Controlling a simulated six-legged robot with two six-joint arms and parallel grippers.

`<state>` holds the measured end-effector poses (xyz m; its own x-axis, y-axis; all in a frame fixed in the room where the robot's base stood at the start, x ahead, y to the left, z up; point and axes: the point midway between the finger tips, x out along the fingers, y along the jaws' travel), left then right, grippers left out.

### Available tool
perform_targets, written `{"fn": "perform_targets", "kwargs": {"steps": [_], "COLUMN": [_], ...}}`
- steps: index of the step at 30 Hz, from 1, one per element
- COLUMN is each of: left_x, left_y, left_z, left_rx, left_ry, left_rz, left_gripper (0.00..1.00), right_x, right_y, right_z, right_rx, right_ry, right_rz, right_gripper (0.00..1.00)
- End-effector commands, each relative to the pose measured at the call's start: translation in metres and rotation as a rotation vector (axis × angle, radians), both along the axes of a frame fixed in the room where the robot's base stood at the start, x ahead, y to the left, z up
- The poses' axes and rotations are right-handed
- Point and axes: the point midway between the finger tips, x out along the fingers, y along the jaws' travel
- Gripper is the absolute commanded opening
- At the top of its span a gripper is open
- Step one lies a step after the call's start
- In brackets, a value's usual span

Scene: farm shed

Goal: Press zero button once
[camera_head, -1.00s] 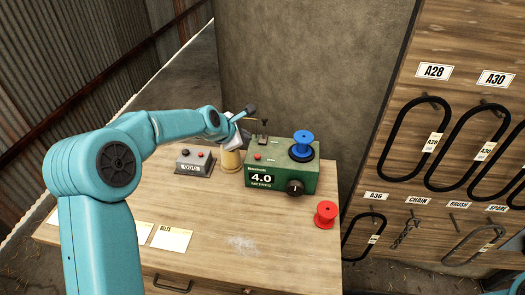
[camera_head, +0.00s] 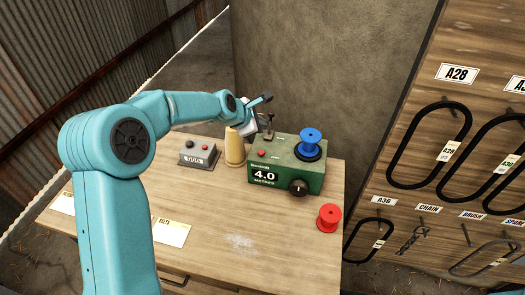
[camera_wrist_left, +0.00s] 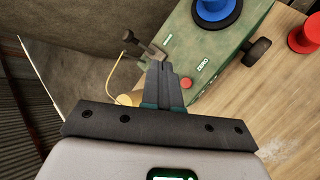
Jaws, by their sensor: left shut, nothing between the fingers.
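A green metre box (camera_head: 285,178) with a "4.0" display and a black knob stands on the wooden bench. The red zero button (camera_head: 262,153) is on its top at the left; in the left wrist view a red button (camera_wrist_left: 186,83) shows beside the "ZERO" label. My left gripper (camera_head: 264,116) is above the back left of the box. In the left wrist view its fingers (camera_wrist_left: 160,68) are shut and empty, and close beside the button in the picture. I cannot see any contact. My right gripper is out of view.
A blue spool (camera_head: 310,140) sits on the box, with a dark lever (camera_head: 268,128) behind. A grey button box (camera_head: 200,153) and a tan cone (camera_head: 235,148) stand to the left, a red spool (camera_head: 329,217) at the right. The bench front is mostly clear.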

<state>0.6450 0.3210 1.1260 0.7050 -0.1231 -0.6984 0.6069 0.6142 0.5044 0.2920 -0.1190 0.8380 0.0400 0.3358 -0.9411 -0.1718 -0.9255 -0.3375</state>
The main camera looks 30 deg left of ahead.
Motion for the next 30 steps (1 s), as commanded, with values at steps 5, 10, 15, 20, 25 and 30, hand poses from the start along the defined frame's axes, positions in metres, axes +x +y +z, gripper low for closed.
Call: {"fn": "perform_targets", "kwargs": {"steps": [5,10,15,20,25,30], "left_x": [0.001,0.002,0.003,0.004,0.004,0.004], "left_y": [-0.001,-0.002,-0.002,-0.002,-0.002,-0.002], "left_z": [-0.010,-0.035,-0.058,-0.081,-0.088,-0.088], "left_rx": [-0.001,-0.003,-0.003,0.001,0.001,0.001], "left_ry": [0.001,0.003,0.003,0.000,-0.001,-0.001], "left_rz": [0.000,0.000,0.002,-0.001,0.000,0.000], "left_gripper": [0.00,0.00,0.00,0.00,0.00,0.00], "right_x": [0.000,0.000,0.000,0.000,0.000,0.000], "right_y": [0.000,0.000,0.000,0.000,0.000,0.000], "right_z": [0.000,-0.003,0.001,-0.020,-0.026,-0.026], "right_rx": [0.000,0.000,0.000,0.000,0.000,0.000], "right_ry": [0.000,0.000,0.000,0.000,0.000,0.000], "right_rz": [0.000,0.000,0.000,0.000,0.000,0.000], "right_gripper": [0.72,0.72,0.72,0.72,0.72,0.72]}}
